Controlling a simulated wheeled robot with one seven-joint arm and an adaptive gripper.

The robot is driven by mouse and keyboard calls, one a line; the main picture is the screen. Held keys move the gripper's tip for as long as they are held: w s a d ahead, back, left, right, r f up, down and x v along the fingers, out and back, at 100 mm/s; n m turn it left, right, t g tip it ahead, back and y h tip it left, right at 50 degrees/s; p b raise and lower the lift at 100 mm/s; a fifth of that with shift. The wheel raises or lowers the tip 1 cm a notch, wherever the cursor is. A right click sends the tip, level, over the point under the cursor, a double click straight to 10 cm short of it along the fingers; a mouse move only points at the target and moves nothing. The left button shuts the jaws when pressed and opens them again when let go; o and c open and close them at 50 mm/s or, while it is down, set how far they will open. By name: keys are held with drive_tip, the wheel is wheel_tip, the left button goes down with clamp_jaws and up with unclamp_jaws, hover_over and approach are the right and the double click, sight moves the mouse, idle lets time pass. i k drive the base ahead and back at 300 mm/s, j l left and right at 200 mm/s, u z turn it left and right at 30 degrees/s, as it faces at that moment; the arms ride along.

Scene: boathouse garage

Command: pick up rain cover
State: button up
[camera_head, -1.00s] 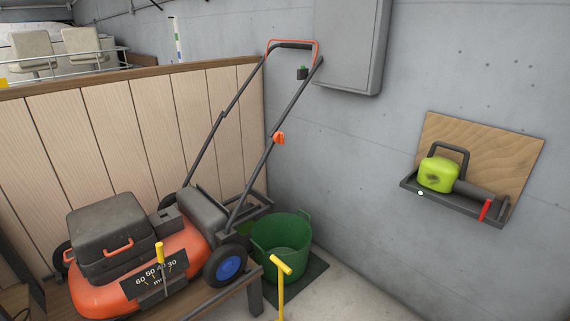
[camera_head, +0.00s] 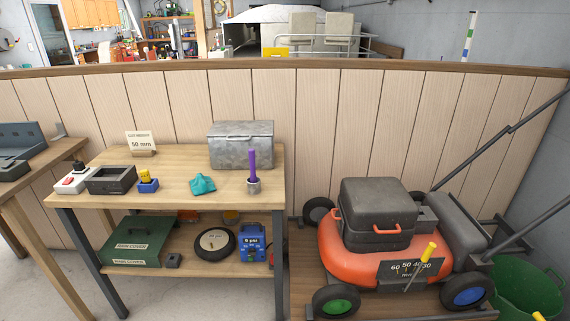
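A green box (camera_head: 150,238) with a dark handle sits on the lower shelf of the wooden bench, at the left. Its pale labels are small, but seem to read "rain cover". A crumpled teal item (camera_head: 202,185), perhaps a folded cloth, lies on the bench top near the front edge. I cannot tell for sure which of these is the rain cover. My gripper is not in view.
The wooden bench (camera_head: 180,163) also holds a black tray (camera_head: 112,180), a metal box (camera_head: 240,144) and a purple stick in a cup (camera_head: 253,186). A wheel (camera_head: 214,244) and a blue box (camera_head: 252,243) share the shelf. An orange mower (camera_head: 372,246) stands at right.

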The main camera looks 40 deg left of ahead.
sight(138, 240)
drive_tip(key=k+j+u, duration=0.2)
drive_tip(key=j+u, duration=0.25)
drive_tip(key=k+j+u, duration=0.1)
drive_tip(key=j+u, duration=0.35)
drive_tip(key=j, duration=0.2)
drive_tip(key=j+u, duration=0.5)
drive_tip(key=j, duration=1.55)
